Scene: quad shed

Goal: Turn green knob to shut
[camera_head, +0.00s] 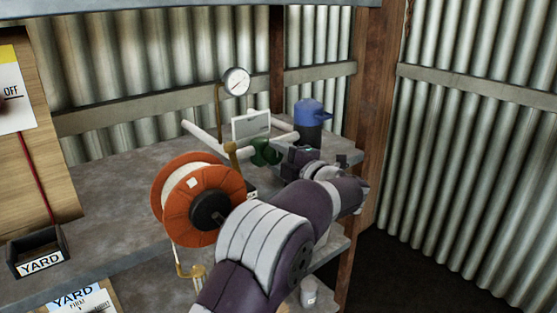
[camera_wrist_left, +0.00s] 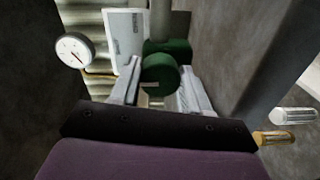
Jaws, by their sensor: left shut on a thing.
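The green knob (camera_head: 263,151) sits on the pipework on the grey shelf in the head view, partly hidden behind my left gripper (camera_head: 279,157). In the left wrist view the round green knob (camera_wrist_left: 160,75) is between the two pale fingers of my left gripper (camera_wrist_left: 158,88), which is shut on it. A small pale mark shows on the lower edge of the knob's face. A green valve body and a grey pipe are behind it. My right gripper is in neither view.
A pressure gauge (camera_head: 236,81) rises left of the knob, beside a white plate (camera_head: 251,124). A blue-topped container (camera_head: 309,125) stands behind my gripper. An orange reel (camera_head: 187,204) is left of my forearm. A black YARD tray (camera_head: 39,253) sits at the left.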

